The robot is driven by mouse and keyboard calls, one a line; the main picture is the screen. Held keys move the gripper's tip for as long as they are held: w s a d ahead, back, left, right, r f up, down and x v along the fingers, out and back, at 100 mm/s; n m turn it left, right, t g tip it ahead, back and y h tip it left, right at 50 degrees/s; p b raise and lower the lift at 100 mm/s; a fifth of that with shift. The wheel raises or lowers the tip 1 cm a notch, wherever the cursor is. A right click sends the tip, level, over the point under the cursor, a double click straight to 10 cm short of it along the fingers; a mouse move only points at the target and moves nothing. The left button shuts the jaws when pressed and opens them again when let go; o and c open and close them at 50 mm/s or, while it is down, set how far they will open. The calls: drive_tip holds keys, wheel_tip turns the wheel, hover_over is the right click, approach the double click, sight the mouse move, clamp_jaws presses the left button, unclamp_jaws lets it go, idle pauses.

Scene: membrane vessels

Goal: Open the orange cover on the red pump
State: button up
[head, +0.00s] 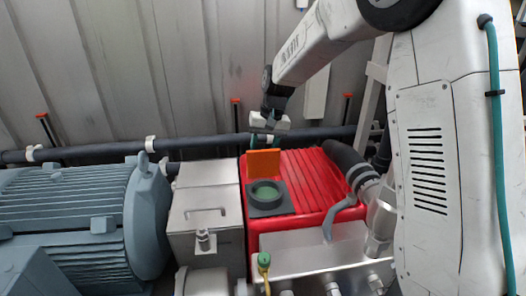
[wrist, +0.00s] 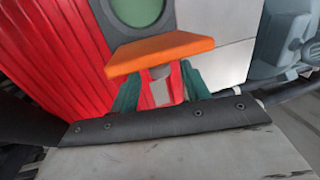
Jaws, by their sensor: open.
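The red pump (head: 315,178) stands right of centre in the head view, and its ribbed red top also shows in the wrist view (wrist: 60,55). The orange cover (head: 263,163) stands raised, roughly upright, at the back edge of a dark square base (head: 284,205). The green round port (head: 266,194) in front of it is uncovered. In the wrist view the orange cover (wrist: 160,52) lies just beyond my fingertips. My gripper (head: 262,139) is open behind and above the cover. Its green fingers (wrist: 160,84) are spread; whether they touch the cover I cannot tell.
A grey-blue motor (head: 85,225) stands at the left, with a metal box (head: 204,200) between it and the pump. A dark pipe (head: 100,151) runs along the wall behind. A dark hose with a grey fitting (head: 352,165) bounds the pump's right side.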

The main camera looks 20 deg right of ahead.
drive_tip(key=shift+a+f, duration=0.1)
drive_tip(key=shift+f, duration=0.45)
drive_tip(key=shift+c, duration=0.4)
